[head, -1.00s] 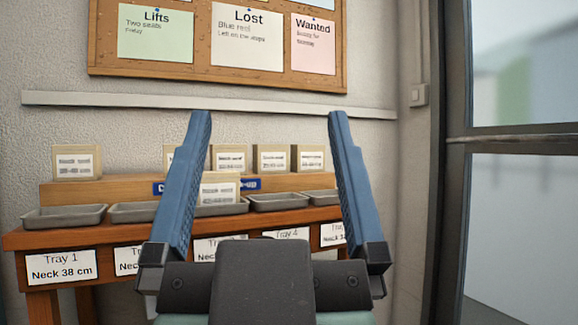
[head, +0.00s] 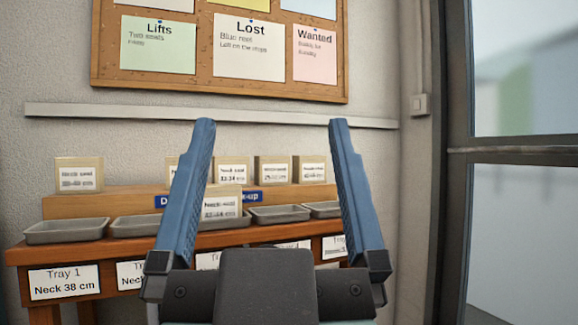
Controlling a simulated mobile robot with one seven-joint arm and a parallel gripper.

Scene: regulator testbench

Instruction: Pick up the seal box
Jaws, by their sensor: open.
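Several cream seal boxes with white labels stand here. One neck seal box (head: 222,204) stands lower and nearer than the others, at the middle tray, in front of a blue sign (head: 250,197). The others stand in a row on the raised wooden shelf (head: 110,202), one at the far left (head: 79,174) and several to the right (head: 233,171). My gripper (head: 270,122) is open and empty, its blue fingers pointing up and away. The nearer box shows between the fingers in the picture, beyond them and apart. The left finger partly hides a shelf box and the near box's tray.
Grey metal trays (head: 66,231) line the wooden bench (head: 22,257), with neck-size labels on its front (head: 64,282). A pale rail (head: 90,110) and a cork notice board (head: 108,76) are on the wall behind. A window (head: 520,230) is at the right.

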